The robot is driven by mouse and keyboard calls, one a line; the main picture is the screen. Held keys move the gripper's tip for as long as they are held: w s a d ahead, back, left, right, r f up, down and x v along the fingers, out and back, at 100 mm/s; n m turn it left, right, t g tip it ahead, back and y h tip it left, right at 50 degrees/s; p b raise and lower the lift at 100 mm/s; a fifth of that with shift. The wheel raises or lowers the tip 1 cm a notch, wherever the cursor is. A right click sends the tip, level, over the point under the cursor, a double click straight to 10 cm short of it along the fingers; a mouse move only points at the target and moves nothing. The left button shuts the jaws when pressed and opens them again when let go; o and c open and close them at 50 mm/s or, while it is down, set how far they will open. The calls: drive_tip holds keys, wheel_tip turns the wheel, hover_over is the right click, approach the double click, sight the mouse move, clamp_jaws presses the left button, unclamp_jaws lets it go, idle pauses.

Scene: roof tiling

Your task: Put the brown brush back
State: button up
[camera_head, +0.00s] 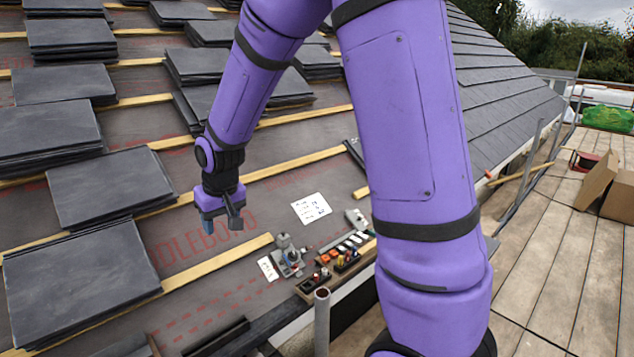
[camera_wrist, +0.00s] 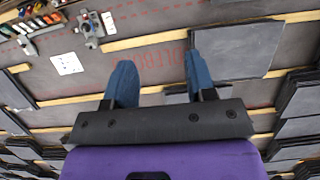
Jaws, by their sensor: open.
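I cannot make out the brown brush for certain in either view; it may be among the small items at the roof's lower edge. My gripper (camera_head: 222,226) hangs over the roof membrane, left of those items. In the wrist view its two blue fingers (camera_wrist: 158,82) stand wide apart with nothing between them. A dark holder (camera_head: 347,258) with several small coloured items sits on the lower edge of the roof; the items also show in the wrist view (camera_wrist: 35,22) at the top left. They are too small to tell apart.
A grey metal device (camera_head: 287,257) stands beside a white card (camera_head: 268,268). A larger printed card (camera_head: 311,208) lies above. Slate stacks (camera_head: 80,280) and wooden battens (camera_head: 215,265) cover the left. An upright pole (camera_head: 322,320) stands at the front edge. Bare membrane lies below my gripper.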

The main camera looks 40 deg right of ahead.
drive_tip(key=s+d+r+t, duration=0.1)
drive_tip(key=s+d+r, duration=0.1)
drive_tip(key=s+r, duration=1.1)
drive_tip(key=s+d+r+t, duration=0.1)
drive_tip(key=s+r, duration=0.3)
drive_tip(key=s, duration=1.1)
drive_tip(key=shift+d+r, duration=0.2)
drive_tip(key=shift+w, duration=0.1)
